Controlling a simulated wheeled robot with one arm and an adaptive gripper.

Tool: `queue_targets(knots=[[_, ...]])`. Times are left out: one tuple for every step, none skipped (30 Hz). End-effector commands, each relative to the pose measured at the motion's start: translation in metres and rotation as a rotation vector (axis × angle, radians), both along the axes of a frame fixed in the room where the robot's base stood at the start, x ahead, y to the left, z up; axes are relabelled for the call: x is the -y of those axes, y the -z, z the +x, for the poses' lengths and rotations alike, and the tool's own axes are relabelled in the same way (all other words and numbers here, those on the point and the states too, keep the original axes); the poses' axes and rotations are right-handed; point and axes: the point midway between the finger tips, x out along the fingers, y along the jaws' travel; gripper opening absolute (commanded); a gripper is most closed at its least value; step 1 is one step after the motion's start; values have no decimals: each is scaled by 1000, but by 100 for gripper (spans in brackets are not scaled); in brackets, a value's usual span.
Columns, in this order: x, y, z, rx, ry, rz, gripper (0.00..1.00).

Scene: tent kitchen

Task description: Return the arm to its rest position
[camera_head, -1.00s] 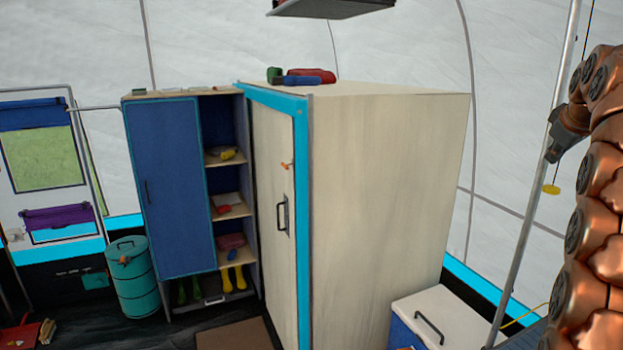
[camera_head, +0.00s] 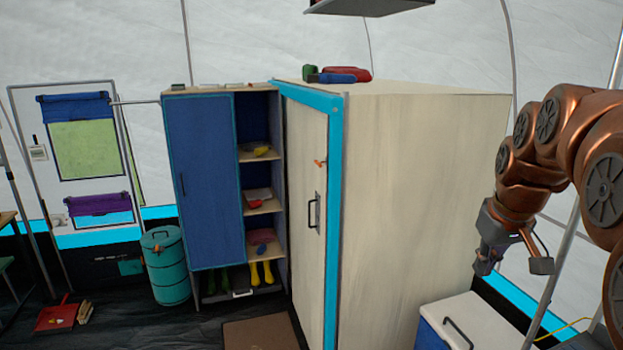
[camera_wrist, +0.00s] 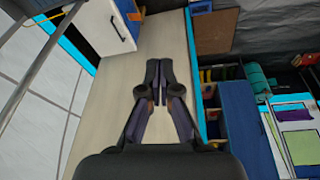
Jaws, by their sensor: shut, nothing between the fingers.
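My arm shows at the right edge of the head view in copper segments, bent over at the top. My gripper (camera_head: 487,264) hangs from its end, pointing down, in front of the right side of the pale wooden cabinet (camera_head: 420,190) in the picture. In the wrist view my gripper (camera_wrist: 159,98) has its two dark fingers together, with nothing between them. Behind the fingers lies the pale face of the cabinet (camera_wrist: 165,30). I see no contact between my gripper and anything.
A white-topped cooler box (camera_head: 480,318) stands below my gripper. A metal tent pole (camera_head: 560,260) rises behind my arm. A blue locker (camera_head: 200,180) with open shelves, a teal drum (camera_head: 165,268) and a red dustpan (camera_head: 55,317) stand further left. Dark floor at the lower left is mostly clear.

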Motion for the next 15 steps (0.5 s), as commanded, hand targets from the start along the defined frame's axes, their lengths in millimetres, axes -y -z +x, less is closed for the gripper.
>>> queue_targets(knots=[[-14, 10, -14, -25, -1, 11, 0], [-22, 16, -22, -42, 1, 17, 0], [-31, 23, -32, -58, 5, 24, 0], [-37, 29, -40, -71, 8, 29, 0], [-44, 35, -49, -89, 11, 34, 0], [-52, 43, -60, -107, 15, 39, 0], [-58, 49, -69, -122, 18, 44, 0], [-64, 55, -79, -138, 20, 47, 0], [-71, 62, -91, -156, 25, 50, 0], [-77, 69, -100, -174, 27, 52, 0], [-82, 76, -110, -192, 32, 55, 0], [-88, 83, -123, -210, 34, 56, 0], [-93, 89, -134, -226, 38, 57, 0], [-97, 96, -144, -243, 42, 59, 0], [-103, 103, -157, -263, 46, 59, 0]])
